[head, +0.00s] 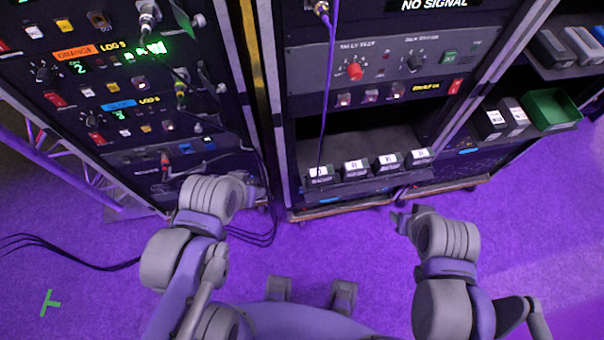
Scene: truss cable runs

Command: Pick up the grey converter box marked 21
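A row of several dark boxes with white labels stands on the low shelf of the middle rack, including a leftmost box (320,182), a second box (356,175), a third box (389,168) and a rightmost box (419,162). Their label marks are too small to read, so I cannot tell which box is 21. My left gripper (256,191) is low in front of the left rack, left of the row. My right gripper (398,217) is below and in front of the row's right end. Both appear apart from the boxes; their finger openings are unclear.
The right rack holds grey boxes (552,48), smaller white-labelled boxes (490,122) and a green bin (552,109). A purple cable (326,90) hangs down before the middle rack. Black cables (262,238) lie by the left rack. The purple floor (330,245) between my arms is clear.

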